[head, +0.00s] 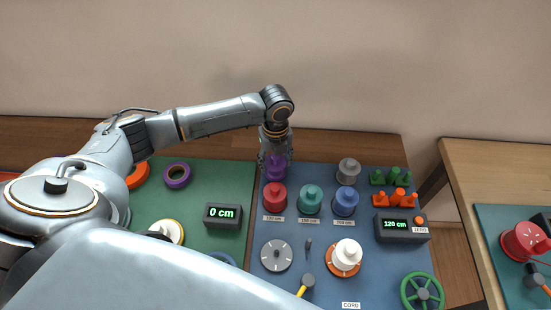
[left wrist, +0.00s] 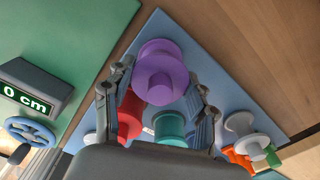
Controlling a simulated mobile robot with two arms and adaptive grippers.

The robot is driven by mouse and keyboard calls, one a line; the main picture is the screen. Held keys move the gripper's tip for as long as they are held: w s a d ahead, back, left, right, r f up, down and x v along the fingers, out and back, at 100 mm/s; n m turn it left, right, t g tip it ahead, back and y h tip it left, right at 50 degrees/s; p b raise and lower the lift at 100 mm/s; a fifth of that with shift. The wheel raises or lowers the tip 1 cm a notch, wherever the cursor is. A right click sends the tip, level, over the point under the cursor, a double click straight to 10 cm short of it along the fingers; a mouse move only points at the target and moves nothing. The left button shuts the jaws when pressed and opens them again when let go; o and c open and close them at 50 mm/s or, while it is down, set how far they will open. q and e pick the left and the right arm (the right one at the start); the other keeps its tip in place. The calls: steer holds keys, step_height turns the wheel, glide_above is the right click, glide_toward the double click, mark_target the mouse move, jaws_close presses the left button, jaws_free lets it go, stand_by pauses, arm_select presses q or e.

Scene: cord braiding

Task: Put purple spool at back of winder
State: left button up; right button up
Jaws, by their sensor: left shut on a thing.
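The purple spool (head: 275,170) is at the back left corner of the blue mat, just behind the red spool (head: 274,197). My left gripper (head: 275,158) points down and is shut on it. In the left wrist view the purple spool (left wrist: 160,72) sits between the two fingers. I cannot tell whether it touches the mat. I cannot tell for sure which thing is the winder; a green wheel (head: 422,292) is at the front right of the mat. My right gripper is not in view.
A teal spool (head: 309,200), a blue spool (head: 345,201) and a grey spool (head: 348,171) stand close by on the blue mat (head: 329,228). A 120 cm counter (head: 402,228) is to the right. A 0 cm counter (head: 222,215) is on the green mat (head: 222,175).

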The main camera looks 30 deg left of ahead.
arm_select(q)
steer(key=shift+f, duration=0.1)
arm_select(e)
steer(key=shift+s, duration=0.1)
arm_select(q)
steer(key=o, duration=1.2)
steer(key=shift+c, duration=0.2)
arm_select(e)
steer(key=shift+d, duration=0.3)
arm_select(q)
step_height(320, 180, up, 11)
steer(key=shift+r+b, duration=0.1)
steer(key=shift+b, duration=0.8)
steer(key=shift+r, duration=0.55)
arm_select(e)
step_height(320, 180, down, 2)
